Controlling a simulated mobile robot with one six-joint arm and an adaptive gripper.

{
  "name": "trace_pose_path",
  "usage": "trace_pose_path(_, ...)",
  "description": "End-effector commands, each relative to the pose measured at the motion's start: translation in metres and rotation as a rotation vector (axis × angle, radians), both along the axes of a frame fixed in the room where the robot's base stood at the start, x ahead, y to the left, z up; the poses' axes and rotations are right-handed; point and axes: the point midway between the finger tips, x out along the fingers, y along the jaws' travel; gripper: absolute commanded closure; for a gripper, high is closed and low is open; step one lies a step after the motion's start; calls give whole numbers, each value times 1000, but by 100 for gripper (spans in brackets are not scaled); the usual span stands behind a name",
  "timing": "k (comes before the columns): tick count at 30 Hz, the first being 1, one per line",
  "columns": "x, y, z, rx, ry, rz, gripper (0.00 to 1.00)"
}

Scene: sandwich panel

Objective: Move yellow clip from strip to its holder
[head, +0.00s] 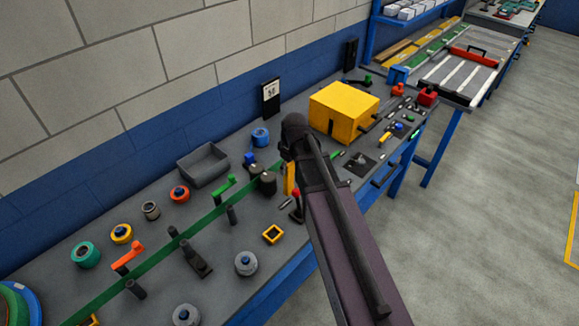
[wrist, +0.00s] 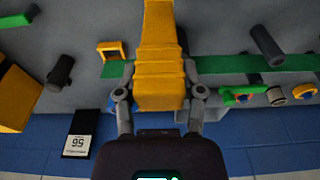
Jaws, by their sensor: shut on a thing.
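The yellow clip (wrist: 160,78), a ribbed block, sits between the two fingers of my gripper (wrist: 159,92) in the wrist view, with the fingers shut on its sides. The green strip (wrist: 225,64) runs behind the clip there; I cannot tell whether the clip touches it. In the head view a sliver of yellow (head: 289,180), apparently the clip, shows beside my arm near the strip's far end (head: 205,219); my arm hides most of the gripper. A small yellow square frame (head: 273,235), possibly the holder, lies on the bench near its front edge. It may be the yellow bracket (wrist: 111,50) in the wrist view.
A large yellow box (head: 345,108) stands beyond my arm. Green (head: 225,186) and orange (head: 128,257) clips sit along the strip, with dark posts (head: 196,258) nearby. A grey tray (head: 204,163), tape rolls and a number sign (head: 271,97) line the back.

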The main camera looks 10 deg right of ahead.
Motion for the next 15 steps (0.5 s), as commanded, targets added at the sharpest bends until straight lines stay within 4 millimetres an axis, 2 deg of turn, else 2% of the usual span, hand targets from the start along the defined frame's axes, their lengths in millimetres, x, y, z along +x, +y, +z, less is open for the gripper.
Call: trace_pose_path(15, 0, 0, 28, 0, 0, 0, 100)
